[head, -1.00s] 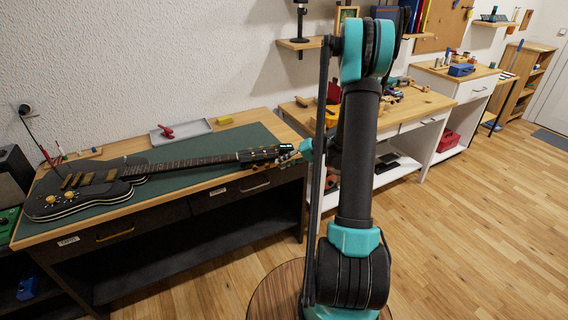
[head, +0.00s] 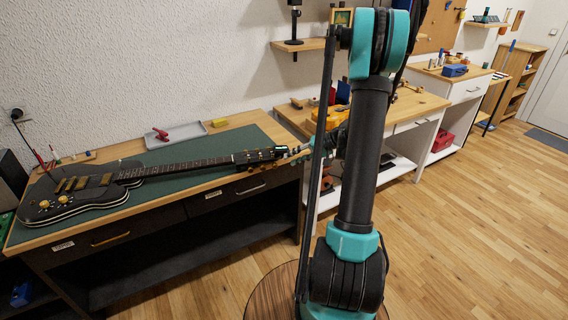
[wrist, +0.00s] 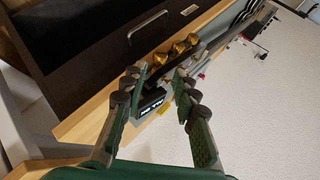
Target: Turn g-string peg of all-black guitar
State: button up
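The all-black guitar (head: 72,192) lies on the green mat of the workbench, its neck running right to the headstock (head: 258,156) near the bench's right end. In the wrist view the headstock (wrist: 196,56) carries several gold pegs (wrist: 178,48) along one edge. A dark device with a lit display (wrist: 150,104) sits at the headstock's end, between my fingers. My gripper (wrist: 160,82) is open around the headstock end, its two green fingers apart. Its tips are near the pegs; I cannot tell whether they touch. In the head view my arm partly hides the gripper.
The green mat (head: 200,150) covers the wooden workbench. A grey tray (head: 176,134) with a red tool and a yellow block (head: 220,122) lie behind the guitar neck. A second bench (head: 410,108) stands to the right, with tools. Drawers with handles (wrist: 148,26) face the front.

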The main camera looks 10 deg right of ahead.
jog(key=v, duration=0.5)
jog(key=shift+s, duration=0.1)
jog(key=s+a+g+h, duration=0.1)
jog(key=s+a+h, duration=0.4)
jog(key=s+a, duration=0.5)
jog(key=s+d+f+h, duration=0.1)
jog(key=s+h, duration=0.1)
jog(key=s, duration=0.6)
jog(key=s+d+f+n+h, duration=0.1)
jog(key=s+d+h, duration=0.1)
jog(key=s, duration=0.6)
jog(key=shift+f+t+h, duration=0.25)
jog(key=shift+t+h, duration=0.15)
jog(key=shift+h, duration=0.1)
jog(key=shift+c, duration=0.6)
grip_shut()
